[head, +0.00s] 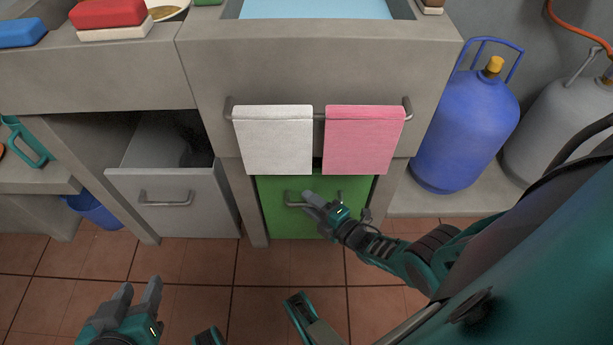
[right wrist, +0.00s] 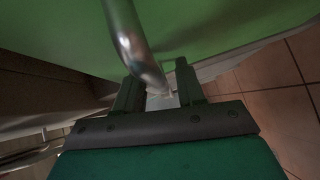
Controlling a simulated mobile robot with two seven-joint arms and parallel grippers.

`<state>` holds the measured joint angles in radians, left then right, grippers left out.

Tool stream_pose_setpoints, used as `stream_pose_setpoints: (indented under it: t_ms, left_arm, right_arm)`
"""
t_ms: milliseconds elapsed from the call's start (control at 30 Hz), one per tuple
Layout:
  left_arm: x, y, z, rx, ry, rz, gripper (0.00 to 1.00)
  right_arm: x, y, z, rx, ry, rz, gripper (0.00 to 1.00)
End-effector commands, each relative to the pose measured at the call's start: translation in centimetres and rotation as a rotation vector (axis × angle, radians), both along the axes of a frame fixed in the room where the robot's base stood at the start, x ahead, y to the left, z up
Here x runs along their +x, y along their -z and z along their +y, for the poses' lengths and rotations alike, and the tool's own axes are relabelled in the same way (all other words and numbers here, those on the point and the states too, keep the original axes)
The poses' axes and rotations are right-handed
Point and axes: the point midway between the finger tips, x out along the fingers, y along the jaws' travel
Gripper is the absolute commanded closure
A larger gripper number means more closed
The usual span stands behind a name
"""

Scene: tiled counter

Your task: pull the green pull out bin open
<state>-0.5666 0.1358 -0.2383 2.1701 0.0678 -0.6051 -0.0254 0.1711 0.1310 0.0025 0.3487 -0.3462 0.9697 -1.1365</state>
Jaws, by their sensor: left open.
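The green pull out bin (head: 273,221) stands under the counter, its front between two grey posts and about level with them. Its metal bar handle (head: 292,198) runs across the front and also shows close up in the right wrist view (right wrist: 126,32). My right gripper (head: 307,201) is at the handle. In the right wrist view its two fingers (right wrist: 160,90) stand on either side of the bar, close together, and appear shut on it. My left gripper (head: 138,285) is open and empty, low at the left over the floor. The bin's inside is hidden.
A grey drawer (head: 190,215) left of the bin stands open. A white towel (head: 273,140) and a pink towel (head: 364,140) hang on a rail above the bin. A blue gas bottle (head: 465,130) stands to the right. The tiled floor (head: 200,265) before the bin is clear.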

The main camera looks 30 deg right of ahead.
Motion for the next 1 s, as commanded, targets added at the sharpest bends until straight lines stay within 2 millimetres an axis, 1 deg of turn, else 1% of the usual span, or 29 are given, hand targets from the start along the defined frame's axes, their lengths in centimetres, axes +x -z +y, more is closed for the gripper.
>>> stream_pose_setpoints:
  t_ms: [333, 733, 1000]
  left_arm:
    - [0.02, -0.02, 0.02, 0.0, 0.0, 0.0, 0.57]
    - [0.02, -0.04, 0.01, 0.0, 0.0, 0.0, 0.57]
    - [0.01, -0.04, 0.0, -0.001, -0.001, 0.0, 0.57]
  right_arm:
    - [0.0, 0.02, 0.12, 0.0, 0.0, -0.001, 0.61]
    - [0.01, 0.01, 0.11, 0.001, 0.0, -0.001, 1.0]
    - [0.03, 0.0, 0.1, 0.001, 0.0, -0.001, 1.0]
